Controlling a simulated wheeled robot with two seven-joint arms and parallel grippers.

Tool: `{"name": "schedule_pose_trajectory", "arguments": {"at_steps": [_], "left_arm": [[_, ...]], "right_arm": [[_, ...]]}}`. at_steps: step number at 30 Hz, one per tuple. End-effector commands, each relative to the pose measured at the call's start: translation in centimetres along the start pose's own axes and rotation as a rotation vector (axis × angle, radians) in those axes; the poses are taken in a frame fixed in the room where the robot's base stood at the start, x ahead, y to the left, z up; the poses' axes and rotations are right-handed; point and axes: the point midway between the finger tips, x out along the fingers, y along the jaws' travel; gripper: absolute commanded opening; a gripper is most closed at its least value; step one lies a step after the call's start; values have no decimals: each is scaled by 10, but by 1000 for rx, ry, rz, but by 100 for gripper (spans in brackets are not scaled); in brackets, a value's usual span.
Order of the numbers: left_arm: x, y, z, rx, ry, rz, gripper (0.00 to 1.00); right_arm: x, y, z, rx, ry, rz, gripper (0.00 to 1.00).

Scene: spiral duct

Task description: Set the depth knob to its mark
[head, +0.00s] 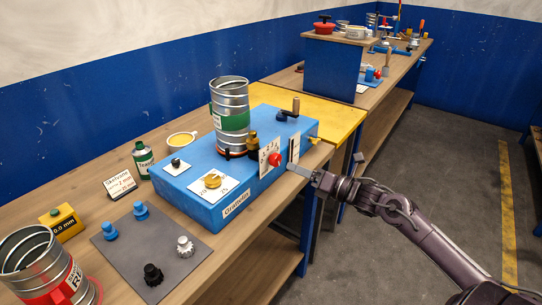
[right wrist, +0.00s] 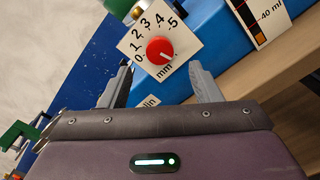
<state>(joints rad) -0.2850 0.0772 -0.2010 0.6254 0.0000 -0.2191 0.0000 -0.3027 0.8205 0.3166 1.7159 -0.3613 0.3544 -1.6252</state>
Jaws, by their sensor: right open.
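The red depth knob (head: 275,160) sits on a white scale plate on the front of the blue machine (head: 190,188). In the right wrist view the knob (right wrist: 160,50) is round, with numbers 0 to 5 and "mm" around it. Its exact setting and the mark are too small to tell. My right gripper (head: 293,167) is just in front of the knob, to its right in the head view. In the right wrist view its open fingers (right wrist: 161,75) stand either side below the knob, with nothing between them. My left gripper is out of view.
A spiral duct piece (head: 230,112) stands upright on the machine. A yellow dial knob (head: 212,181) is on the machine's front left. A grey mat (head: 130,262) holds small knobs. The floor at right is clear.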

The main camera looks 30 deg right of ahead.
Motion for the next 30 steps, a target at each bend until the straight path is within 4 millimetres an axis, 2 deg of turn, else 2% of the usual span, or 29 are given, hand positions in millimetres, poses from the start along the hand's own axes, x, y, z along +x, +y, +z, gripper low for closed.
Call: {"name": "schedule_pose_trajectory", "arguments": {"at_steps": [3, 8, 11, 19, 27, 30], "left_arm": [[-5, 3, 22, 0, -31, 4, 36], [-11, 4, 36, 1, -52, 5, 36], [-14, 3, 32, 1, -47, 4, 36], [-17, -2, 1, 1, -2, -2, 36], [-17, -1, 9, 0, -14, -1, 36], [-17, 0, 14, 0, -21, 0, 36]], "right_arm": [[15, 2, 3, 0, -4, 1, 57], [38, 1, 3, 4, -4, 0, 57], [50, 1, 3, 4, -4, -1, 57], [69, 0, 1, 4, -1, -2, 57], [70, -1, 0, 4, 0, -3, 57], [70, -1, 0, 4, 0, -3, 46]]}}
